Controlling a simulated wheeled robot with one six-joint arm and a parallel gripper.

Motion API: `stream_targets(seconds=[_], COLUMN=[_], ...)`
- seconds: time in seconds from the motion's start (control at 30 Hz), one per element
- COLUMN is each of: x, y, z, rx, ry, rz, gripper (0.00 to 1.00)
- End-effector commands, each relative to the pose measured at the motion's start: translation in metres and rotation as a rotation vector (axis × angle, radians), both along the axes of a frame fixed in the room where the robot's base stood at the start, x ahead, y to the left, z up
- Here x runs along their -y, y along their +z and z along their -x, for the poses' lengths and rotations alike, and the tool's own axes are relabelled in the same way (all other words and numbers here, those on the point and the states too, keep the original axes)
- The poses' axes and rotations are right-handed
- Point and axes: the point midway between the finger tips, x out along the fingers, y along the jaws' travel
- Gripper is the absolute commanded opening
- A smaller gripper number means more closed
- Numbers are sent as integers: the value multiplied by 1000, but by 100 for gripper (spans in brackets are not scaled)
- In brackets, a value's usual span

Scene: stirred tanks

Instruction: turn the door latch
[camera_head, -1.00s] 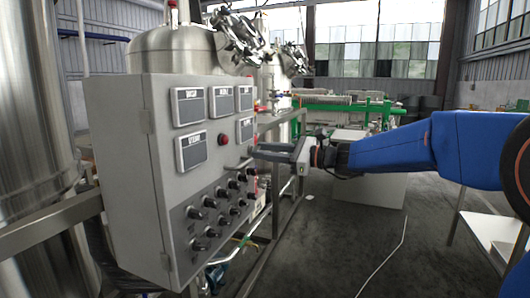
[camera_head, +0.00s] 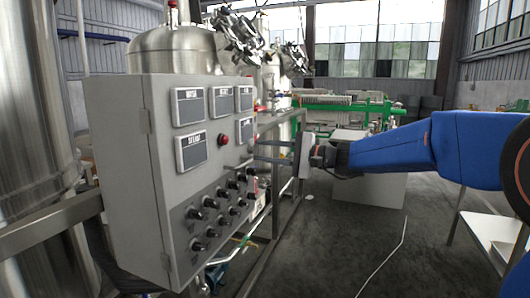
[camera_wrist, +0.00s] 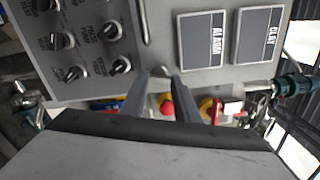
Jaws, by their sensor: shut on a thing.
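The grey control cabinet (camera_head: 120,150) stands at the left of the head view, its panel facing my arm. The door latch (camera_head: 240,166) is a slim grey lever on the panel's right side, between the displays and the knobs. It also shows at the top of the wrist view (camera_wrist: 143,24). My gripper (camera_head: 257,151) reaches the panel's right edge from the right, its two fingers one above the other. In the wrist view my gripper (camera_wrist: 163,76) is shut on a small grey part of the latch, which the fingertips mostly hide.
Several black knobs (camera_head: 213,216) sit below the latch, and a red button (camera_head: 223,139) sits above left. In the wrist view another red button (camera_wrist: 167,107) shows between the fingers. A metal frame (camera_head: 276,215) runs close beside the cabinet. The floor (camera_head: 350,235) at right is mostly open.

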Motion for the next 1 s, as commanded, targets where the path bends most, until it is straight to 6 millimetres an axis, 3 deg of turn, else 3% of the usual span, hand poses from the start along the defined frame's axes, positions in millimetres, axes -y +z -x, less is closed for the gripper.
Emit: stream_targets(seconds=[0.43,1.0], x=[0,0], y=[-1,-1], z=[0,0], rx=[235,277], ry=[1,1], rz=[86,102], gripper=[6,6])
